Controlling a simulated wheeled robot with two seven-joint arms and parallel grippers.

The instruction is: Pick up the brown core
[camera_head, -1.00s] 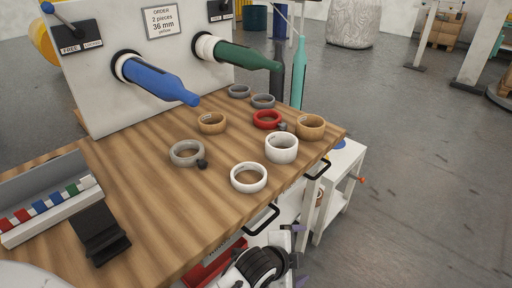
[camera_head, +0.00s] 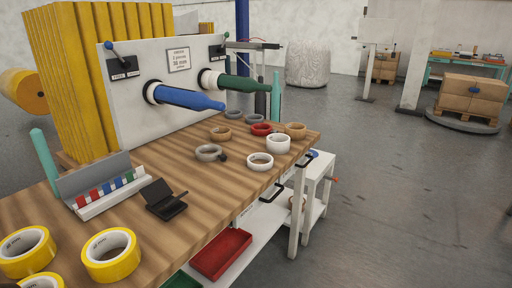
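Two brown cores lie on the wooden table. One brown core (camera_head: 219,138) is in front of the blue spindle's tip, left of a red ring. The other, taller brown core (camera_head: 296,134) is near the table's right edge, right of the red ring (camera_head: 260,132). Both lie flat with their openings up, and nothing holds them. Neither of my grippers shows in the head view.
A grey ring (camera_head: 208,157), a white ring (camera_head: 260,166) and a taller white ring (camera_head: 278,147) lie close by. The blue spindle (camera_head: 188,98) and green spindle (camera_head: 240,86) jut over the table. Yellow tape rolls (camera_head: 112,269) are at the front left.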

